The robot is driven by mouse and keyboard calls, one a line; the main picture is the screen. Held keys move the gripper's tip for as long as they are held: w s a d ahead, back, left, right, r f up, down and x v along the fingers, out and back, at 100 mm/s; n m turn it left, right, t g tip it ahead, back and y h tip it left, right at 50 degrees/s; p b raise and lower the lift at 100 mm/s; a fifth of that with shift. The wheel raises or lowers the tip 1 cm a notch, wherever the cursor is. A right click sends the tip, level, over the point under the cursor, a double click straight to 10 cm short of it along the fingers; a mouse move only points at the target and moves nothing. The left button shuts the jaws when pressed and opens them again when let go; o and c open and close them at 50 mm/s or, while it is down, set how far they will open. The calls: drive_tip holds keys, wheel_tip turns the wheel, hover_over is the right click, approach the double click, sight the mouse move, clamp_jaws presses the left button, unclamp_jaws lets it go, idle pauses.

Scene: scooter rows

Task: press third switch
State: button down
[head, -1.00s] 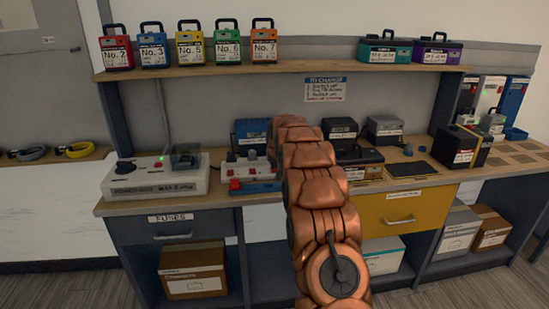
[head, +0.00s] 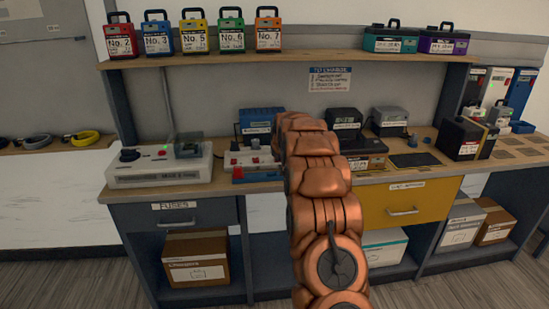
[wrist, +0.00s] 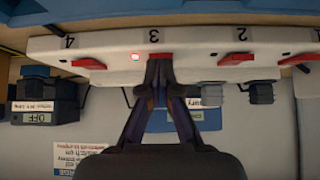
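The white switch strip (wrist: 200,45) shows upside down across the top of the wrist view, with printed numbers 4, 3, 2 and part of another at the right. The third switch (wrist: 159,55) is red, below the number 3, partly hidden by my fingertips. Red switches also sit by 4 (wrist: 89,64) and 2 (wrist: 236,58). My gripper (wrist: 159,62) is shut and empty, its tips at the third switch; I cannot tell if they touch. In the head view the strip (head: 252,158) is partly behind my arm, which hides the gripper.
A white power unit (head: 160,168) with a green light stands left of the strip. A blue battery (head: 256,122) and dark batteries (head: 343,122) stand behind and to the right. Upright coloured packs (head: 194,32) line the shelf (head: 330,57) above.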

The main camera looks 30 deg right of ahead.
drive_tip(key=shift+r, duration=0.1)
drive_tip(key=shift+r, duration=0.75)
drive_tip(key=shift+r, duration=0.2)
drive_tip(key=v, duration=1.2)
drive_tip(key=shift+a+r+b, duration=0.2)
drive_tip(key=shift+r+b, duration=0.1)
drive_tip(key=shift+r, duration=0.1)
drive_tip(key=shift+s, duration=0.1)
idle(0.3)
